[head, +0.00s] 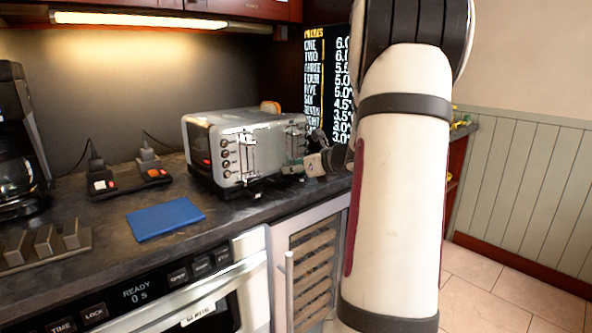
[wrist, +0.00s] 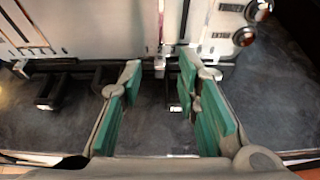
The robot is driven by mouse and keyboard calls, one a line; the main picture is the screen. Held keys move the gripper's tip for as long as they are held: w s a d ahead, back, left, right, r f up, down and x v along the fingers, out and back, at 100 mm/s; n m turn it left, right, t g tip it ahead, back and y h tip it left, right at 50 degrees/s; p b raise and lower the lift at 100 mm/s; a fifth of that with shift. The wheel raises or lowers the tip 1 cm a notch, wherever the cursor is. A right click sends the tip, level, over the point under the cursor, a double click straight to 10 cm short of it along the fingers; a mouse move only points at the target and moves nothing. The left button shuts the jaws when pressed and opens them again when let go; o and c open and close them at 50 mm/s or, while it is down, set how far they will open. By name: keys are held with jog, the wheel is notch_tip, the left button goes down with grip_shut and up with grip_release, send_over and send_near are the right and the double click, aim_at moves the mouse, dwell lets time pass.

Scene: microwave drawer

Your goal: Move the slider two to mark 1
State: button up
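A silver toaster (head: 232,140) stands on the dark counter, with a column of round knobs and upright slider tracks on its front. In the wrist view the toaster's front (wrist: 90,25) fills the top, with knobs (wrist: 243,36) at the right. Dark lever-like parts (wrist: 48,103) stick out low at its base, and another dark part (wrist: 174,107) shows between my fingers. I cannot tell which is slider two, and no mark 1 is readable. My gripper (wrist: 160,66) is open, its teal-padded fingers apart and close before the toaster's lower front. In the head view it (head: 318,163) is at the toaster's right.
A blue cloth or mat (head: 165,219) lies on the counter at the left, near plugged-in switches (head: 103,185). A coffee maker (head: 12,150) stands at the far left. A menu board (head: 325,85) is behind the toaster, and my arm hides much of the right side.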

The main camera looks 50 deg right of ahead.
jog(key=shift+c, duration=0.2)
grip_shut()
jog(key=shift+w+a+b, duration=0.2)
jog(key=shift+a+b, duration=0.1)
jog(key=shift+a, duration=0.5)
jog(key=shift+o, duration=0.2)
grip_release()
jog(key=shift+a, duration=0.1)
jog(key=v, duration=1.2)
